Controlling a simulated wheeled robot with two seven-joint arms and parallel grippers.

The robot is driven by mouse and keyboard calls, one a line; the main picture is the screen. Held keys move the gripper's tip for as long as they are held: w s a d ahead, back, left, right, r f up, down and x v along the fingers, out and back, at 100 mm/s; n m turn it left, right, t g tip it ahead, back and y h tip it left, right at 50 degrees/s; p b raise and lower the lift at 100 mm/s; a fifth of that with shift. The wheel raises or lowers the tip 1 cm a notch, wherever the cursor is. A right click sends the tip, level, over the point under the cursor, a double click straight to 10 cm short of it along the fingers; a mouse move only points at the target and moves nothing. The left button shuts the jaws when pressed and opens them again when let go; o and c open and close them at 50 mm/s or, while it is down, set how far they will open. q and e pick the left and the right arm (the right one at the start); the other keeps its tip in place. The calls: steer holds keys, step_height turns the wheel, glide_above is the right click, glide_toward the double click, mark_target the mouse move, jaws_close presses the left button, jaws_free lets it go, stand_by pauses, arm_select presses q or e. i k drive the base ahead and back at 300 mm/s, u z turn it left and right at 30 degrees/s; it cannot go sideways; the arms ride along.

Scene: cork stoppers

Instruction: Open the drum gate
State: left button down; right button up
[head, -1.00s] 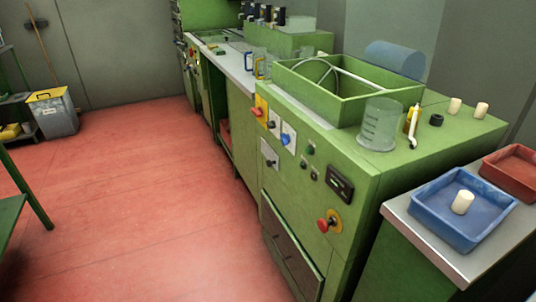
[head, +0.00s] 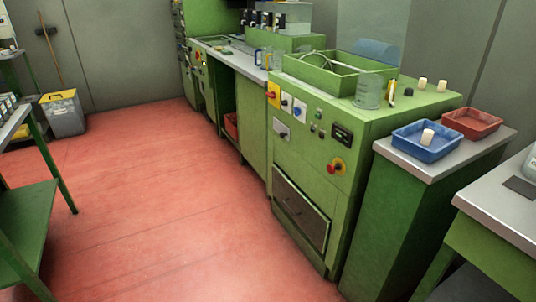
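A green machine (head: 318,180) stands right of centre in the head view. An open green box (head: 340,78) sits on its top with a light bar across it and a curved rim inside; a bluish, rounded translucent cover (head: 376,50) stands behind the box. I cannot tell which part is the drum gate. A dark panel (head: 301,212) is low on the front. Neither of my grippers shows.
A clear beaker (head: 368,92) and two corks stand on the machine. A blue tray (head: 410,150) with one cork and a red tray (head: 480,127) are on the side stand. Another bench is at far right, a green rack at left. The red floor (head: 150,210) is clear.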

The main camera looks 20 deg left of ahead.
mark_target(284, 132)
steer(key=u, duration=1.5)
steer(key=i, duration=1.25)
steer(key=z, duration=0.4)
steer(key=i, duration=0.9)
steer(key=z, duration=0.75)
steer(key=i, duration=0.45)
steer(key=u, duration=0.05)
